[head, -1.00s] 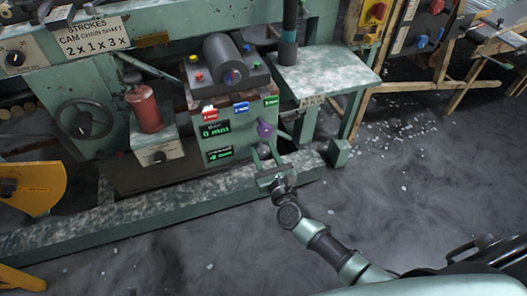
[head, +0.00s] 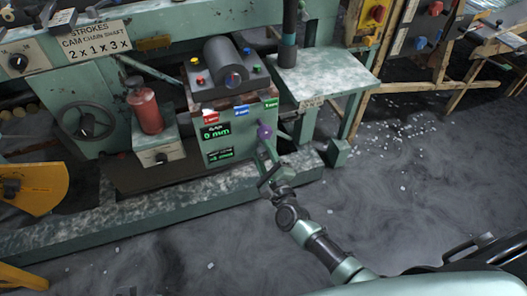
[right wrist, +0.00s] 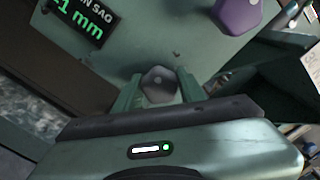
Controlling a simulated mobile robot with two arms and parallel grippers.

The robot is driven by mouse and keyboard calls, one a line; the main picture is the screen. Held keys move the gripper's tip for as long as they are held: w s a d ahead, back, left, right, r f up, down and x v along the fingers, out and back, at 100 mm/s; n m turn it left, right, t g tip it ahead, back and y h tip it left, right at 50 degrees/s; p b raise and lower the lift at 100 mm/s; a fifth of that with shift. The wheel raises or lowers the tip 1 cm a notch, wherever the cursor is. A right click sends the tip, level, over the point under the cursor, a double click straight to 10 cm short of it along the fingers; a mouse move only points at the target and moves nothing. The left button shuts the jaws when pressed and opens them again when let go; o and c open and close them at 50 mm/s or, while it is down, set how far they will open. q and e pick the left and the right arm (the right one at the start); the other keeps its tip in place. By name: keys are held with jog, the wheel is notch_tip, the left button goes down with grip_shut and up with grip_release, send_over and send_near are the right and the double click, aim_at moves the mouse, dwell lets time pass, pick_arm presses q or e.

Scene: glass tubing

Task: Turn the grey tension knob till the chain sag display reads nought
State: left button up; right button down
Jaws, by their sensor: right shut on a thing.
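The grey tension knob (right wrist: 159,85) sits on the green machine panel between the two fingers of my right gripper (right wrist: 158,92). The fingers are shut on its sides. In the head view my right gripper (head: 267,158) reaches the panel's right side and hides most of the knob. The chain sag display (right wrist: 84,18) is partly cut off in the right wrist view; it reads 1 mm, seemingly with a minus sign. In the head view it is the lower green-lit display (head: 219,155), too small to read surely. My left gripper is not in view.
A purple knob (head: 264,131) sits just above the grey one, close to my gripper; it also shows in the right wrist view (right wrist: 237,14). An upper display (head: 215,132) appears to read 0 mm. A metal-topped side table (head: 325,72) stands to the right.

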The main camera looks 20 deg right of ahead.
jog(key=shift+n, duration=1)
jog(key=n+p, duration=0.2)
jog(key=n, duration=0.5)
jog(key=shift+p, duration=0.3)
jog(key=n+p, duration=0.2)
jog(key=n, duration=0.5)
jog(key=shift+n, duration=0.3)
jog(key=n, duration=0.3)
jog(key=shift+p, duration=0.35)
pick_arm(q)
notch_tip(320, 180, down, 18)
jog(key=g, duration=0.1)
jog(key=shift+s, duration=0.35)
pick_arm(e)
jog(key=shift+f+n, duration=0.1)
jog(key=shift+n, duration=1)
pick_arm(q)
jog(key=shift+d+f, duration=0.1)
pick_arm(e)
jog(key=c, duration=0.9)
grip_release()
jog(key=shift+o, duration=0.2)
